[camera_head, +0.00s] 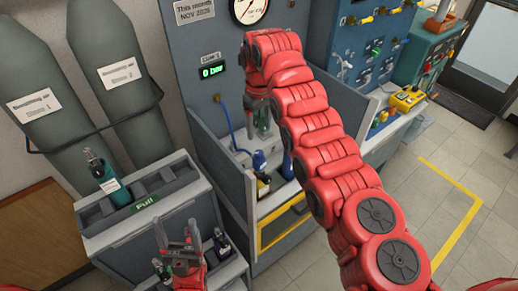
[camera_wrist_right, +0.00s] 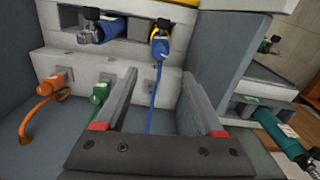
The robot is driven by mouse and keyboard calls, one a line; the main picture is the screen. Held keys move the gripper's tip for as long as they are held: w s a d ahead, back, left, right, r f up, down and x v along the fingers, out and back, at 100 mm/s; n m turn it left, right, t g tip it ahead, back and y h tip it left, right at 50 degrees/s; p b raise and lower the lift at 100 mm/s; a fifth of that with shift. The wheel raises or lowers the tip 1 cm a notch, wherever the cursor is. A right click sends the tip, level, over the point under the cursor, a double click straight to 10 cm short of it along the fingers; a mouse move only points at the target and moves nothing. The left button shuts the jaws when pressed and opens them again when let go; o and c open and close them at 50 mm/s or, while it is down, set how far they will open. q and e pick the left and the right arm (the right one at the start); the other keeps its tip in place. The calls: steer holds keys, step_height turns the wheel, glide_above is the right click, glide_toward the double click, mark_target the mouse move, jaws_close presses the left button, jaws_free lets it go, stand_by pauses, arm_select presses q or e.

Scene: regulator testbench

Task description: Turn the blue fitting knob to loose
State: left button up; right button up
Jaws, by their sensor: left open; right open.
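A blue fitting (camera_head: 259,160) with a blue hose sits at the neck of a dark bottle with a yellow band in the bench bay. In the right wrist view, the blue fitting (camera_wrist_right: 159,47) shows with a dark knob on its upper end. My right gripper (camera_head: 259,128) points down into the bay, apart from it. In the wrist view, its two fingers (camera_wrist_right: 159,76) are spread, with the blue hose visible between them and nothing gripped. My left gripper (camera_head: 177,230) is open and empty at the lower left. The knob's setting cannot be read.
An orange fitting (camera_wrist_right: 52,82) and a green fitting (camera_wrist_right: 100,92) are beside the blue hose. A blue bottle with a black valve (camera_wrist_right: 108,30) stands nearby. Grey bay walls flank my right gripper. A display (camera_head: 211,71) reads 0 bar. A "Full" rack (camera_head: 170,215) holds a teal bottle (camera_head: 110,186).

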mark_target(259, 152)
step_height(259, 152, down, 9)
steer(key=p, duration=0.3)
steer(key=shift+p, duration=0.35)
steer(key=shift+f, duration=0.7)
jaws_close()
